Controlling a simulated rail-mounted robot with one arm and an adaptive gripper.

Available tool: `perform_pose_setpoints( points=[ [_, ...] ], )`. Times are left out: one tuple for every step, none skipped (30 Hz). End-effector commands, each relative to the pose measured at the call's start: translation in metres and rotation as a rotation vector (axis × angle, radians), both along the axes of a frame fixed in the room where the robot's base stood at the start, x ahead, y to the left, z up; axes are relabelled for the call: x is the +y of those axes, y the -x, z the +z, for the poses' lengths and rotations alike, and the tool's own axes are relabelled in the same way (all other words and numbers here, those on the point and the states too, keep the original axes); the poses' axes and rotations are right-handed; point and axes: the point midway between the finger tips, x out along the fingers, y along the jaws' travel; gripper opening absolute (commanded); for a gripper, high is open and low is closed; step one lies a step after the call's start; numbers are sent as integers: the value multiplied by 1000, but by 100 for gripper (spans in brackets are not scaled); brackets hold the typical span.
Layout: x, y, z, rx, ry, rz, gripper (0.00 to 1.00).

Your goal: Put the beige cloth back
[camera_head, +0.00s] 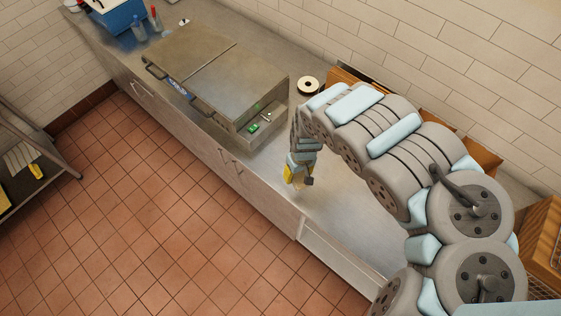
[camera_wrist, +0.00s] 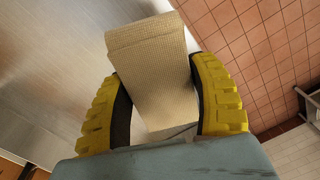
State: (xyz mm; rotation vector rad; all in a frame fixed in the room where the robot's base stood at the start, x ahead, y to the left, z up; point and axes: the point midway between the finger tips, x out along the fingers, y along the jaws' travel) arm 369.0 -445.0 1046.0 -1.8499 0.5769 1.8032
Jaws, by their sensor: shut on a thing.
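The beige cloth (camera_wrist: 152,75) is a folded, woven strip between the yellow fingers of my gripper (camera_wrist: 160,105) in the wrist view. The fingers press on it from both sides, and its far end reaches beyond the fingertips. In the head view my gripper (camera_head: 296,177) is over the front edge of the steel counter (camera_head: 335,190), pointing down. The cloth cannot be made out there. In the wrist view the counter (camera_wrist: 60,70) lies on the left and the tiled floor (camera_wrist: 255,45) on the right.
A large steel appliance (camera_head: 215,80) with a green-lit panel stands on the counter left of my gripper. A roll of tape (camera_head: 308,86) lies behind. A blue box (camera_head: 115,17) and bottles (camera_head: 138,30) stand at the far left. The counter below my arm looks clear.

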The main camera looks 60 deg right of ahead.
Motion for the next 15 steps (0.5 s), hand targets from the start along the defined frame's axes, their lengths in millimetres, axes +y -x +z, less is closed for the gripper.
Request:
perform_pose_setpoints(
  points=[
    [-3, -5, -9, -1, 1, 1, 25],
    [-5, -8, -11, 0, 0, 2, 25],
    [-7, -11, -13, -1, -1, 3, 25],
    [-9, -13, -14, -1, -1, 3, 25],
    [-10, -15, -11, -1, -2, 2, 25],
    [-12, -17, -12, -2, -2, 2, 25],
    [-13, -19, -12, -2, -2, 2, 25],
    [-15, -20, -13, -1, -2, 1, 25],
    [-17, -22, -14, -1, -1, 3, 25],
    [-18, -24, -15, -1, -2, 2, 25],
    [-20, -25, -16, -1, -2, 1, 25],
    [-21, -27, -17, -1, -1, 2, 25],
    [-22, -28, -18, -1, -2, 1, 25],
    [-24, -29, -19, -1, -2, 1, 25],
    [-26, -31, -20, -1, -1, 2, 25]
  ],
)
